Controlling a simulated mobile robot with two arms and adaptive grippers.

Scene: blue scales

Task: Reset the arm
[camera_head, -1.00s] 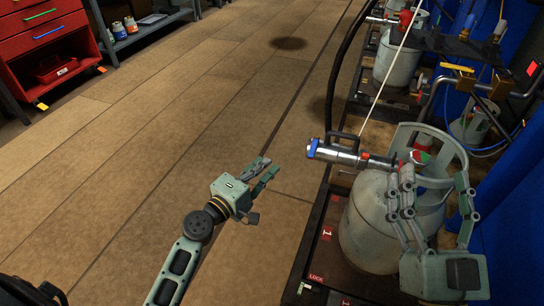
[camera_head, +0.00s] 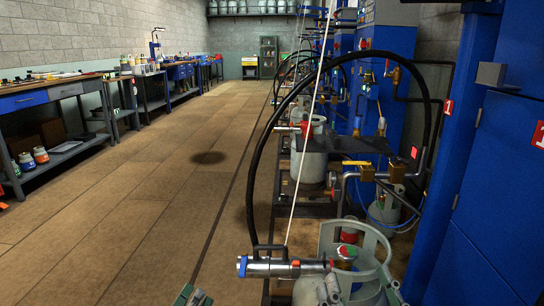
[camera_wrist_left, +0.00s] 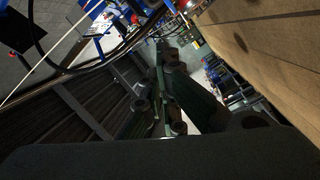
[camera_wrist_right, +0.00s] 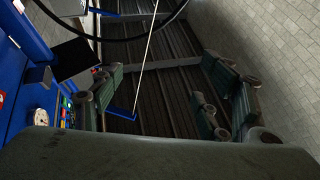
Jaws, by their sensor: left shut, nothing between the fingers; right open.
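My left gripper (camera_head: 192,296) only just shows at the bottom edge of the head view, over the floor. In the left wrist view its fingers (camera_wrist_left: 165,90) are together with nothing between them. My right gripper (camera_head: 362,288) shows at the bottom edge of the head view, its fingertips in front of the grey gas cylinder (camera_head: 312,290). In the right wrist view its fingers (camera_wrist_right: 160,100) are wide apart and empty, against the dark ceiling. Most of both arms is out of the head view.
More cylinders and scales line the right, beside blue cabinets (camera_head: 500,190). Workbenches (camera_head: 60,92) run along the left wall. The floor (camera_head: 140,220) between is clear.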

